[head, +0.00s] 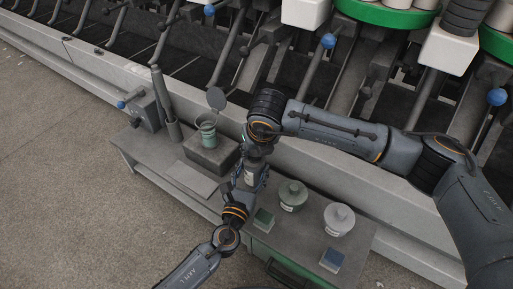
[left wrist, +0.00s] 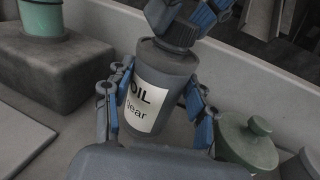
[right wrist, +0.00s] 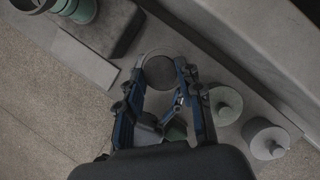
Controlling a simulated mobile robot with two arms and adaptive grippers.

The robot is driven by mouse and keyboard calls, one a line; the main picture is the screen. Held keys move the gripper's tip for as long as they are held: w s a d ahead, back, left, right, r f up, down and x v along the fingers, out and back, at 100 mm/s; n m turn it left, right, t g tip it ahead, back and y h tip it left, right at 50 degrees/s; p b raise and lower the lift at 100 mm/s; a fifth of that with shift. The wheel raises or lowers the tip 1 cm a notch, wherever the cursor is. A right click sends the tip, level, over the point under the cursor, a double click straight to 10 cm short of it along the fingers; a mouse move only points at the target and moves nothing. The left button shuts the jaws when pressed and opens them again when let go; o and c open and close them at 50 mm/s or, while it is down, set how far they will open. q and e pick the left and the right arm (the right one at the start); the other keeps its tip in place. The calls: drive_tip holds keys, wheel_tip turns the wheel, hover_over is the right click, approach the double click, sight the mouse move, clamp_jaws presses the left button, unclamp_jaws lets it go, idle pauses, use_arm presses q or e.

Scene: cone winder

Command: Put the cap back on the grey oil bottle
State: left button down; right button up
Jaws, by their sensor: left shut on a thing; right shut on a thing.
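The grey oil bottle (left wrist: 158,90) stands upright in the left wrist view, with a white label reading OIL and Gear. My left gripper (left wrist: 155,112) is shut around its body, one finger on each side; it also shows in the head view (head: 250,178). The dark ribbed cap (left wrist: 176,32) sits at the bottle's top, between the fingers of my right gripper (left wrist: 187,14). In the right wrist view the round top of the cap (right wrist: 159,72) is held between the right fingertips. Whether the cap's thread is engaged is hidden.
A green lidded jar (head: 291,195) and a pale lidded jar (head: 339,219) stand right of the bottle on the grey bench (head: 310,245). A dark block (head: 212,155) bearing a green cup (head: 207,133) is to the left, with a flat grey plate (head: 190,180) nearer. The winder rises behind.

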drive_tip(key=m+h, duration=0.1)
drive_tip(key=m, duration=0.3)
drive_tip(key=m+h, duration=0.1)
drive_tip(key=m, duration=0.1)
drive_tip(key=shift+a+h, duration=0.3)
drive_tip(key=shift+a, duration=0.1)
drive_tip(key=m+h, duration=0.1)
drive_tip(key=m, duration=0.2)
drive_tip(key=m+g+h, duration=0.1)
drive_tip(key=m, duration=0.3)
drive_tip(key=shift+w+a, duration=0.2)
drive_tip(key=m+g+h, duration=0.1)
drive_tip(key=m+g, duration=0.1)
drive_tip(key=m, duration=0.2)
drive_tip(key=shift+w+m, duration=0.1)
drive_tip(key=shift+m, duration=0.2)
drive_tip(key=m+g, duration=0.1)
drive_tip(key=m, duration=0.3)
drive_tip(key=shift+w, duration=0.2)
drive_tip(key=m+g, duration=0.1)
drive_tip(key=m, duration=0.2)
drive_tip(key=shift+w+g, duration=0.15)
drive_tip(key=shift+g, duration=0.25)
drive_tip(key=m+g, duration=0.1)
drive_tip(key=m, duration=0.3)
drive_tip(key=shift+w+d, duration=0.1)
drive_tip(key=o, duration=0.7)
